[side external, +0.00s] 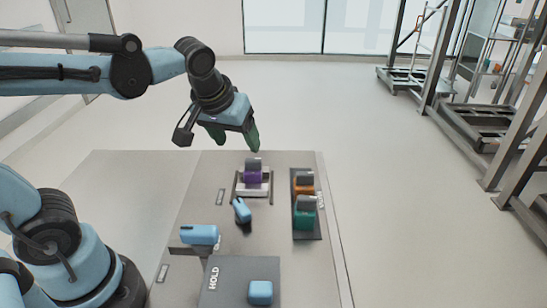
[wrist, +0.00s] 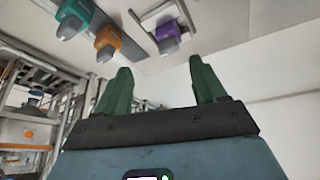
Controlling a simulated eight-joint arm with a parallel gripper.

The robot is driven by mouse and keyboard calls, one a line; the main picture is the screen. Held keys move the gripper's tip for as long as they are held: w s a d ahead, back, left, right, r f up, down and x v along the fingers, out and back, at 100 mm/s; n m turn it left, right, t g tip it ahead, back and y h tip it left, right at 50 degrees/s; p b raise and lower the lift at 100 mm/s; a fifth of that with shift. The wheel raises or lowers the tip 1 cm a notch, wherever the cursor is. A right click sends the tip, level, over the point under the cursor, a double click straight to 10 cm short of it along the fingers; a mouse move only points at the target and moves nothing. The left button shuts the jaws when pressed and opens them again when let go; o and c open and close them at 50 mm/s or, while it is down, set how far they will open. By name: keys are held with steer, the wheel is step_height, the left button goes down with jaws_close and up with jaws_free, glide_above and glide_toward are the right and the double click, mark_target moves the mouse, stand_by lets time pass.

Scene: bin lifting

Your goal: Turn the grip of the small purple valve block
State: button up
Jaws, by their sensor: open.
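The small purple valve block (side external: 253,176) stands on a pale plate near the far end of the table. A grey grip (side external: 253,162) sits on its top. In the wrist view the purple block (wrist: 168,31) shows at the upper middle, with its grey grip (wrist: 169,46) pointing toward my gripper. My gripper (side external: 236,138) has green fingers and is open and empty. It hangs above and a little behind the purple block, apart from it. In the wrist view both fingertips (wrist: 158,66) are spread with nothing between them.
An orange valve block (side external: 303,186) and a teal one (side external: 305,214) stand on a dark strip to the right of the purple one. A small blue piece (side external: 241,210) lies in front. Nearer are a blue block (side external: 199,234) and a grey HOLD surface (side external: 225,268) bearing another blue block (side external: 260,292).

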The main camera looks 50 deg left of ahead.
mark_target(253, 159)
steer(key=w+a+f+n, duration=0.1)
steer(key=w+f, duration=0.1)
steer(key=f, duration=0.1)
steer(key=w+a+f+n+g+y, duration=0.1)
steer(key=w+f, duration=0.2)
steer(key=w+a+f+n, duration=0.2)
steer(key=f, duration=0.2)
steer(key=shift+w+g+y, duration=0.15)
steer(key=shift+g+y, duration=0.15)
steer(key=shift+c, duration=0.3)
steer(key=c, duration=1)
